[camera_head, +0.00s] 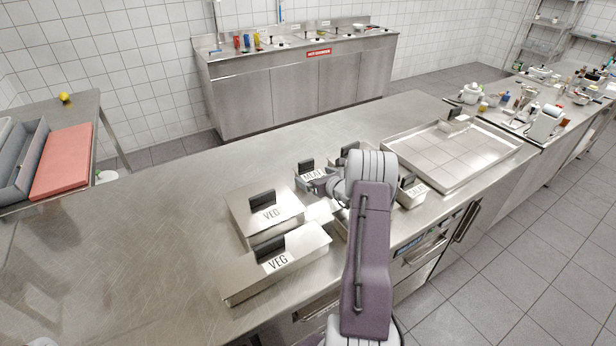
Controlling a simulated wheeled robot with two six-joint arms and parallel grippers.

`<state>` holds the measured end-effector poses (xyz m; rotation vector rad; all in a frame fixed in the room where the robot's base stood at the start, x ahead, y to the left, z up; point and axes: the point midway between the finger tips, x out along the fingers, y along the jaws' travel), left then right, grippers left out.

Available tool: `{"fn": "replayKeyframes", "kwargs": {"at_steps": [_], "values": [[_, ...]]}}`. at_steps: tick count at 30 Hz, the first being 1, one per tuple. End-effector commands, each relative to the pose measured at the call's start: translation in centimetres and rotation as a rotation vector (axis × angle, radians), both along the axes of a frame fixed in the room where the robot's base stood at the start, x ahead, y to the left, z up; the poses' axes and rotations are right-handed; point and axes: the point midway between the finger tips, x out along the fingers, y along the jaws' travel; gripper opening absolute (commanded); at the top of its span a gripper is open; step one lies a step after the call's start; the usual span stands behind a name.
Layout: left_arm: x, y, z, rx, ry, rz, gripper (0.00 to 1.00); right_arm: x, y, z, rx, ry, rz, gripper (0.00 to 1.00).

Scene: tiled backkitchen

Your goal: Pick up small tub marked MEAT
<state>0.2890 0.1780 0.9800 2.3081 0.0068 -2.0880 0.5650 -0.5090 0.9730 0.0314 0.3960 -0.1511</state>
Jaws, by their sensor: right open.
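The small tub marked MEAT (311,174) stands on the steel counter near the middle of the head view, with a black handle on its lid. My right arm reaches in from the bottom, and my right gripper (322,186) is open at the tub's near right side. The wrist and gripper hide part of the tub, and I cannot tell whether the fingers touch it. My left gripper is not in view.
Two larger lidded tubs marked VEG (290,265) stand nearer on the counter (170,215). Another small tub (411,194) stands right of my arm, and one is partly hidden behind it. A shallow steel tray (455,158) lies farther right. The counter's left side is clear.

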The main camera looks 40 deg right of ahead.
Motion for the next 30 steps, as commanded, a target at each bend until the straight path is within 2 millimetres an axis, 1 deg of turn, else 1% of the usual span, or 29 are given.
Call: {"fn": "replayKeyframes", "kwargs": {"at_steps": [2, 4, 8, 9, 12, 20, 21, 23, 24, 26, 27, 28, 30], "values": [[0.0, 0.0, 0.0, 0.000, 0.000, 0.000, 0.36, 0.1, 0.0, -0.1, 0.000, 0.000, 0.000, 1.00], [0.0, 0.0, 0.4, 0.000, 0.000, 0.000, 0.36, 0.7, -0.1, -0.3, 0.000, 0.000, 0.000, 1.00], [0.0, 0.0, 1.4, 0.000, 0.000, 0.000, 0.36, 2.8, -0.3, -1.5, 0.000, 0.001, 0.002, 1.00], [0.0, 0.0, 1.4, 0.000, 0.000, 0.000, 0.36, 3.4, -0.4, -1.8, -0.002, -0.001, 0.003, 1.00], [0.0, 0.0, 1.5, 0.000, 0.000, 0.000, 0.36, 4.4, -0.6, -2.3, -0.002, -0.001, 0.002, 1.00], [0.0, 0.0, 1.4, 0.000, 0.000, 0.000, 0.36, 4.6, -0.7, -2.5, -0.001, -0.001, 0.000, 1.00], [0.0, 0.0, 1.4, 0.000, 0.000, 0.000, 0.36, 4.6, -0.7, -2.5, -0.001, -0.001, 0.000, 0.89], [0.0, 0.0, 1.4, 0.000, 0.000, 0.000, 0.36, 4.6, -0.7, -2.5, -0.001, -0.001, 0.000, 0.72], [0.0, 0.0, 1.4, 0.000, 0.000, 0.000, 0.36, 4.6, -0.7, -2.5, -0.001, -0.001, 0.000, 0.61], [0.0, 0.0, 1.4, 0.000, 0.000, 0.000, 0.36, 4.6, -0.6, -2.4, -0.001, -0.001, 0.000, 0.44], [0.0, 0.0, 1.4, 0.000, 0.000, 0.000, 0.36, 4.6, -0.6, -2.4, -0.001, -0.001, 0.000, 0.33], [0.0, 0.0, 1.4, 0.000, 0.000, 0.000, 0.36, 4.6, -0.6, -2.4, -0.001, -0.001, 0.000, 0.25], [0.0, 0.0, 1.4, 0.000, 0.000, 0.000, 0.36, 4.6, -0.7, -2.3, -0.001, -0.003, 0.000, 0.23]]}}
